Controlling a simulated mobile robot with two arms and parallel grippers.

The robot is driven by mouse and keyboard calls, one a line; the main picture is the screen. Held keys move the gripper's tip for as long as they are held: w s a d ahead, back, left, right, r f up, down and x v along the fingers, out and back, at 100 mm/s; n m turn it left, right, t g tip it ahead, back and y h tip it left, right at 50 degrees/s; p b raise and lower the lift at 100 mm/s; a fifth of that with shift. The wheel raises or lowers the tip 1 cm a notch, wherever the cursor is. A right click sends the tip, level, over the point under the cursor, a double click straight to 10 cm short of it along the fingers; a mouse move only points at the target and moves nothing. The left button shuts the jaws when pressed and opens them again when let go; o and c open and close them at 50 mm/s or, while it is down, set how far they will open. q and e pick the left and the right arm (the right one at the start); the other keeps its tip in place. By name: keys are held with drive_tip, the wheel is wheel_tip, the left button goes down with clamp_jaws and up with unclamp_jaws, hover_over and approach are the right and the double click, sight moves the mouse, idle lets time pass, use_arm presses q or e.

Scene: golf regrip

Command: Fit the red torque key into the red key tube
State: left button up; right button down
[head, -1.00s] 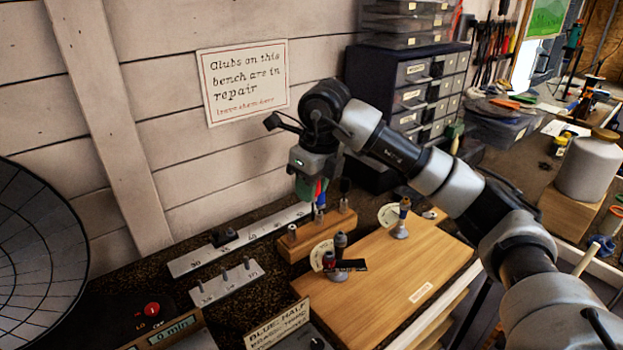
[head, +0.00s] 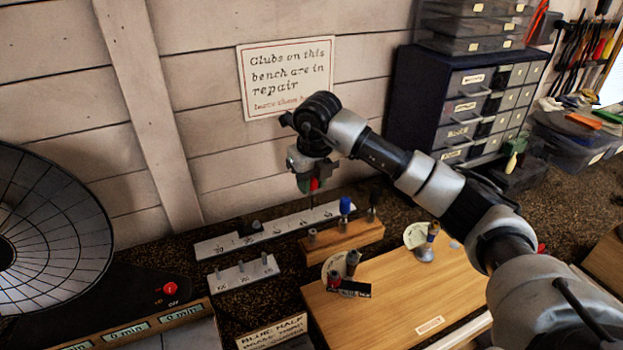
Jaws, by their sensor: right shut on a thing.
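My right gripper (head: 309,186) points down above the wooden block (head: 352,239), shut on the red torque key (head: 315,184). Only a bit of the key's red part shows; the rest is hidden by the gripper or too small to make out. The key is in the air, apart from the block. On the block, a short grey tube (head: 312,235) stands at the left with nothing seen in it, below the gripper. No red mark can be made out on it, so I cannot tell for sure that it is the red key tube. My left gripper is not in view.
A blue key (head: 345,205) and a dark key (head: 373,199) stand upright in the block. A white marked strip (head: 225,245) and a small pegged rack (head: 243,273) lie to the left. A wooden board (head: 400,300) with small fittings is in front. A wall rises behind.

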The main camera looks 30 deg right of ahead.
sight(313, 193)
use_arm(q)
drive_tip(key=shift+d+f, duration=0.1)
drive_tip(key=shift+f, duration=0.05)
use_arm(e)
drive_tip(key=shift+d+f, duration=0.1)
drive_tip(key=shift+f, duration=0.05)
drive_tip(key=shift+f+b, duration=0.85)
wheel_tip(313, 193, down, 4)
drive_tip(key=shift+r+b, duration=0.2)
drive_tip(key=shift+b, duration=1.05)
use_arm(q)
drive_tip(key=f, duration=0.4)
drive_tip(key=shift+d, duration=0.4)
use_arm(e)
drive_tip(key=shift+f, duration=0.15)
use_arm(q)
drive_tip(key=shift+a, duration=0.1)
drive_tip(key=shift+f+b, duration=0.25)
drive_tip(key=shift+b, duration=0.05)
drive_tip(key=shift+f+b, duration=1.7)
use_arm(e)
drive_tip(key=shift+f, duration=2.25)
drive_tip(key=c, duration=0.8)
unclamp_jaws()
drive_tip(key=shift+r, duration=0.1)
